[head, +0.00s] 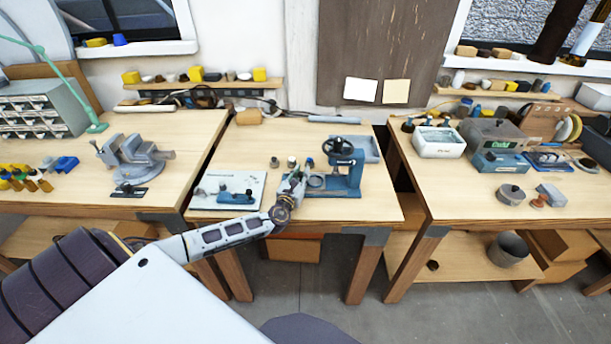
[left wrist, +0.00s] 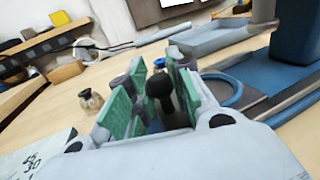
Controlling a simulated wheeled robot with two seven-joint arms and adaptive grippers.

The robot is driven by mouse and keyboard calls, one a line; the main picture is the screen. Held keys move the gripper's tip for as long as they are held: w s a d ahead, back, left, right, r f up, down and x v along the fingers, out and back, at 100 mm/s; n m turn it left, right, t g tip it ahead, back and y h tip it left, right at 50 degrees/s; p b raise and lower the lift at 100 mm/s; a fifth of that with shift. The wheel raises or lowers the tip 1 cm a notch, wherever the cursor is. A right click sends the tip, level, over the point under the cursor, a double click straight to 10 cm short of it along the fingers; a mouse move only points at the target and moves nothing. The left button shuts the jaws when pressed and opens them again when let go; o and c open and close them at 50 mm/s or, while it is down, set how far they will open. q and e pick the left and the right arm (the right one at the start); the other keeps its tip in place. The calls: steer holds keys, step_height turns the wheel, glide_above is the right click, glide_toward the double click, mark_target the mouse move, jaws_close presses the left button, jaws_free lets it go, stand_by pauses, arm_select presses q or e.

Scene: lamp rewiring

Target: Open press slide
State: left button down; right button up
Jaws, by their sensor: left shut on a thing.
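The blue press (head: 347,172) with a black handwheel (head: 337,146) stands on the middle table. Its slide (head: 317,182), with a round blue ring, lies at the left side of the press base; the ring shows in the left wrist view (left wrist: 222,92). My left gripper (head: 298,177) is just left of the ring. In the left wrist view its green-padded fingers (left wrist: 158,92) are closed around a black round knob (left wrist: 160,86) beside the ring. The lower part of the knob is hidden by the gripper. My right gripper is not in view.
A pale board (head: 228,190) with blue parts lies left of my gripper. Small pegs (head: 283,162) stand behind it. A grey-blue tray (head: 357,147) is behind the press. A vise (head: 133,160) stands on the left table. The front right of the middle table is clear.

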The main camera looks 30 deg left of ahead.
arm_select(q)
steer(key=shift+s+a+b, duration=0.1)
steer(key=shift+s+a, duration=0.4)
steer(key=shift+a, duration=0.25)
steer(key=shift+s+a+b, duration=0.1)
steer(key=shift+s+a, duration=0.35)
steer(key=shift+a, duration=0.35)
steer(key=shift+s+a+b, duration=0.1)
steer(key=shift+s+a, duration=0.4)
steer(key=shift+a, duration=0.25)
steer(key=c, duration=1.5)
jaws_free()
steer(key=shift+v, duration=5.95)
steer(key=shift+s+f, duration=0.1)
steer(key=shift+s, duration=0.05)
